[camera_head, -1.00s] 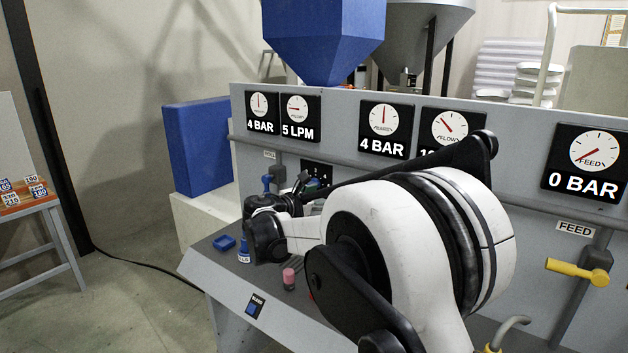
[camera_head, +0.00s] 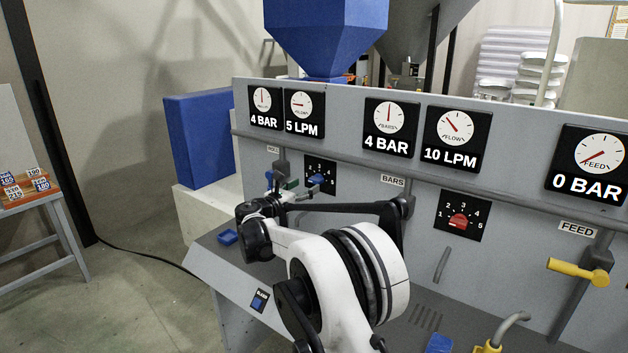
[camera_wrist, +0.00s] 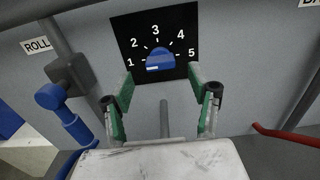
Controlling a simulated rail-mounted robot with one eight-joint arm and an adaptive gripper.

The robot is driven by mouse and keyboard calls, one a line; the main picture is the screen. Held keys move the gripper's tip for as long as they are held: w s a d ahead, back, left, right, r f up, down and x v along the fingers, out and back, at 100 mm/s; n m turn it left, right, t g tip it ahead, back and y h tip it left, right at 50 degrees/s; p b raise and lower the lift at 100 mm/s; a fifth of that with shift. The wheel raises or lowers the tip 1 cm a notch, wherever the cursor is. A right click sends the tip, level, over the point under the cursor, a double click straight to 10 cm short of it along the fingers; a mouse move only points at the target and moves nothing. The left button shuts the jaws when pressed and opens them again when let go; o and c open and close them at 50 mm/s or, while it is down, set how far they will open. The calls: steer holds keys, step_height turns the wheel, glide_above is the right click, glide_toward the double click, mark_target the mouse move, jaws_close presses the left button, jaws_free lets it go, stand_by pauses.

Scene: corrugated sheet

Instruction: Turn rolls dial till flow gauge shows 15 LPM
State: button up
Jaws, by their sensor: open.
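The rolls dial (camera_wrist: 160,60) is a blue knob on a black plate numbered 1 to 5 in the wrist view. A white mark shows at its lower left, on the side of 1. The dial also shows in the head view (camera_head: 316,180). Above it, the rolls flow gauge (camera_head: 304,105) reads 5 LPM, beside a pressure gauge (camera_head: 264,105) reading 4 BAR. My gripper (camera_wrist: 160,92) is open and empty, its green-padded fingers pointing at the dial with one to each side below it. No contact shows. It is partly hidden by its own links in the head view (camera_head: 290,184).
A blue lever (camera_wrist: 70,115) on a grey pipe stands left of the dial. A second panel has a red dial (camera_head: 459,221) and a flow gauge (camera_head: 450,138) at 10 LPM. A grey rail (camera_head: 350,163) runs along the wall. A yellow feed valve (camera_head: 580,271) is at right.

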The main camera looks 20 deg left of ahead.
mark_target(313, 181)
steer(key=x, duration=0.5)
steer(key=shift+w+d+p, duration=0.1)
steer(key=shift+w+p, duration=0.3)
steer(key=c, duration=1.2)
steer(key=shift+o, duration=0.2)
